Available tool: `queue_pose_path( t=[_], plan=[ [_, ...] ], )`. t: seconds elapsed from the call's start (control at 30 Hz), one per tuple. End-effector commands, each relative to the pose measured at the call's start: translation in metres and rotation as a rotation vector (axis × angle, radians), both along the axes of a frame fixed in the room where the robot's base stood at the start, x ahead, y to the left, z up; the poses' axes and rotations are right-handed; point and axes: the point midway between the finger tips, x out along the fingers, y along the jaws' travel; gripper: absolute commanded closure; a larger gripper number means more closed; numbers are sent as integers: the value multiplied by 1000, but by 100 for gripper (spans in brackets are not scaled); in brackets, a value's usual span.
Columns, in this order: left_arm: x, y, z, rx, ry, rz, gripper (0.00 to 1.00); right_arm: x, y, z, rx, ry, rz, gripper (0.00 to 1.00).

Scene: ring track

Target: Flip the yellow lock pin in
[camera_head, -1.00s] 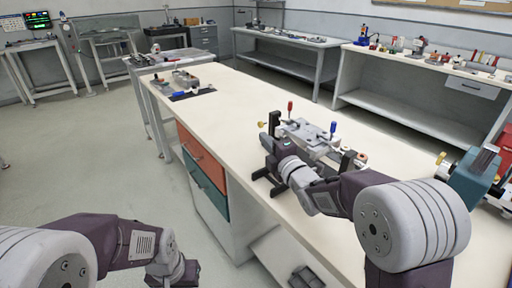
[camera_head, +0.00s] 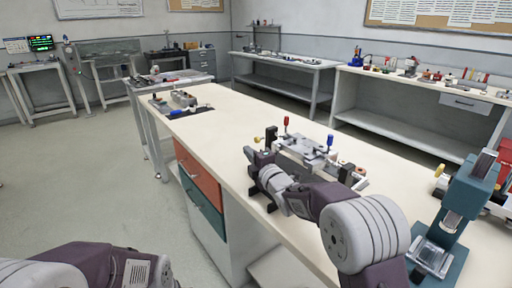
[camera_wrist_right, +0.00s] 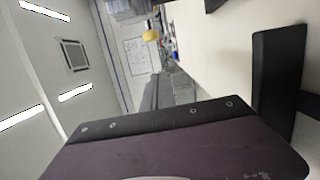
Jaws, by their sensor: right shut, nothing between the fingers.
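The yellow lock pin (camera_head: 257,139) shows as a small yellow knob at the left end of the grey fixture (camera_head: 302,150) on the long bench, beside a black upright block. In the right wrist view a yellow knob (camera_wrist_right: 154,35), likely the same pin, is at the top, clear of the dark finger. My right gripper (camera_head: 250,154) is shut and empty, just in front of and below the pin. I cannot tell from this angle whether it touches. My left arm shows at the bottom left; its gripper is out of frame.
The fixture carries a red-handled lever (camera_head: 286,122) and a blue-handled lever (camera_head: 331,141). A teal press (camera_head: 462,205) stands at the right of the bench. A small grey assembly (camera_head: 180,99) sits at the far end. The bench top (camera_head: 235,118) between is clear.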

Motion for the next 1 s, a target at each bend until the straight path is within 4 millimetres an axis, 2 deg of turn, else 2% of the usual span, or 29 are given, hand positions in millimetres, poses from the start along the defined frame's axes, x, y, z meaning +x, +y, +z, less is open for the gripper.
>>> queue_pose_path(
  t=[0.1,0.2,0.3,0.77,1.0],
  plan=[
    [0,0,0,0,0,0,100,22,11,-1,0,-1,1,100],
    [0,0,0,0,0,0,100,32,-7,0,0,0,-4,100],
    [0,0,1,0,0,0,100,40,-16,1,-1,0,-2,100],
    [0,0,1,0,0,0,100,45,-23,1,0,0,-1,100],
    [0,0,9,0,0,0,100,57,-41,2,0,1,-2,100]
  ],
)
